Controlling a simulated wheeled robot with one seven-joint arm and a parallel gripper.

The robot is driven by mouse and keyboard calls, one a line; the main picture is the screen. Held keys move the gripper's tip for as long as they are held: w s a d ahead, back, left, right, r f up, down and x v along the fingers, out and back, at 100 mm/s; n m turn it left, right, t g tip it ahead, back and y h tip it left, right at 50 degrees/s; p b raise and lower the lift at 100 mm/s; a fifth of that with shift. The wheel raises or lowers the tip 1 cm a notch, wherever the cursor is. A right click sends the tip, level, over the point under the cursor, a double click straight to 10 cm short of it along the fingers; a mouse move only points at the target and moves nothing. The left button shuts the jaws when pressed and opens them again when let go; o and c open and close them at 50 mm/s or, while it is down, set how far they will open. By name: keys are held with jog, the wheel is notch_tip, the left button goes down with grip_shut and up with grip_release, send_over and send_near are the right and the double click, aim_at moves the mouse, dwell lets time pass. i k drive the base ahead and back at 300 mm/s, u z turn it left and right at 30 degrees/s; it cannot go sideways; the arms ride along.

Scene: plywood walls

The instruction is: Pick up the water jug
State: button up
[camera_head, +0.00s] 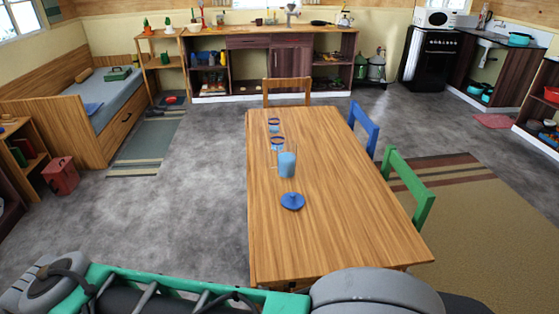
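The water jug (287,163) looks like a clear vessel with light blue contents, and stands upright on the wooden table (330,225), left of the tabletop's middle. A thin pale outline at its left looks like a handle. A round blue lid-like piece with a knob (292,201) lies on the table just in front of it. Two blue-rimmed glasses, a nearer one (277,142) and a farther one (274,125), stand behind the jug. My arm crosses the bottom of the view, at the table's near end. My gripper is not in view.
A wooden chair (287,84) is at the table's far end; a blue chair (364,128) and a green chair (410,186) are along its right side. Grey floor (195,215) is open to the left. The table's near and right parts are bare.

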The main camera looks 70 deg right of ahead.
aim_at(281, 160)
jog(key=z, duration=0.75)
jog(key=i, duration=1)
jog(key=z, duration=0.95)
